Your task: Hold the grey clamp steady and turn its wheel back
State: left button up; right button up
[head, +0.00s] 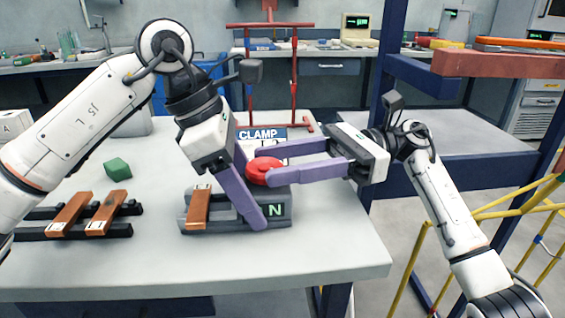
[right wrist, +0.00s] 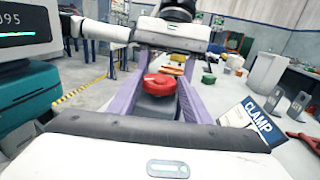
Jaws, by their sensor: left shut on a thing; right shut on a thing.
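The grey clamp (head: 225,220) sits on the table's near part, with a green letter N on its front right face. Its red wheel (head: 264,172) is on top at the right; the wheel also shows in the right wrist view (right wrist: 159,82). My left gripper (head: 262,214) reaches down from above and is shut on the clamp's body, its near finger crossing the front beside the N. My right gripper (head: 263,167) comes in from the right, level, and is shut on the wheel with one finger on each side. The left gripper's far finger is mostly hidden.
A copper-coloured bar (head: 199,209) lies across the clamp's left part. A dark rack (head: 35,232) with two similar bars stands at left, a green block (head: 118,168) behind it. A CLAMP sign (head: 262,134) stands behind. A blue frame (head: 384,100) rises at right. The table front is clear.

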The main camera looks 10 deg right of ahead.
dwell(0.3)
jog(key=o, duration=1.1)
jog(key=shift+c, duration=0.2)
jog(key=shift+v, duration=3.8)
